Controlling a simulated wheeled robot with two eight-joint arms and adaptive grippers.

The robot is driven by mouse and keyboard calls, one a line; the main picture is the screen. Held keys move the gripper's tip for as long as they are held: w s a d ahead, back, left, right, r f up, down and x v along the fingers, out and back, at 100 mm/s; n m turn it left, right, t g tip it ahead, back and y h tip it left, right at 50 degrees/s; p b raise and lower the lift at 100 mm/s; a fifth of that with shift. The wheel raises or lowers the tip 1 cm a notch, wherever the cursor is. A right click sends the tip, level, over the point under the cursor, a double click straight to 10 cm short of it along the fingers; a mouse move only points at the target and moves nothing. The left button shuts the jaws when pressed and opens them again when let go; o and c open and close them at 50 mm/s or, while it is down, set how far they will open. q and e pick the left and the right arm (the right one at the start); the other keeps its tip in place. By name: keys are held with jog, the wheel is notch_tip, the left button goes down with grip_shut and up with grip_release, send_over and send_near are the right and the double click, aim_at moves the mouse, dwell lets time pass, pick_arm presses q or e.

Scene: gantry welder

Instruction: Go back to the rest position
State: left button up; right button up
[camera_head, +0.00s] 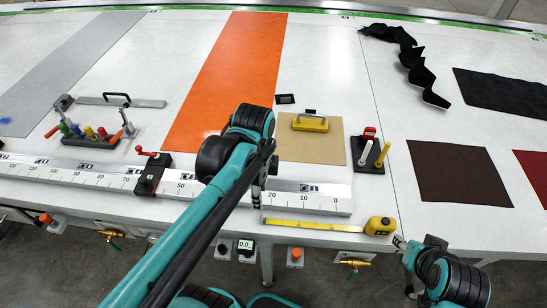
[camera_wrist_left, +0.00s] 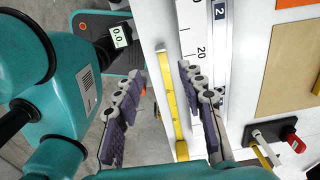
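My left arm reaches in over the table's front edge. Its gripper (camera_head: 259,188) is mostly hidden by the wrist and hangs over the right part of the steel ruler rail (camera_head: 305,198). In the left wrist view the two fingers (camera_wrist_left: 160,98) are spread apart with nothing between them. The yellow tape strip (camera_wrist_left: 167,90) lies below, in line with the gap. My right arm is folded low at the right. Its gripper (camera_head: 402,243) shows only in part by the table's front edge, near the yellow tape measure (camera_head: 380,226), and its opening cannot be made out.
A tan sheet (camera_head: 320,149) with a yellow-handled tool (camera_head: 310,123) lies behind the left gripper. A red clamp block (camera_head: 152,172) sits on the rail. A small tool holder (camera_head: 368,155) stands to the right. An orange strip (camera_head: 235,70) and dark sheets (camera_head: 455,173) cover parts of the table.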

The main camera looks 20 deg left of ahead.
pick_arm(q)
jog(key=d+n+t, duration=0.1)
jog(key=n+t, duration=0.1)
jog(key=n, duration=0.2)
jog(key=w+f+n+t+b, duration=0.1)
jog(key=n+t, duration=0.1)
jog(key=n, duration=0.3)
jog(key=d+f+n+t+b, duration=0.1)
jog(key=n+t, duration=0.2)
jog(key=n, duration=0.2)
jog(key=shift+w+d+f, duration=0.2)
jog(key=shift+w+d, duration=0.05)
jog(key=shift+d, duration=0.1)
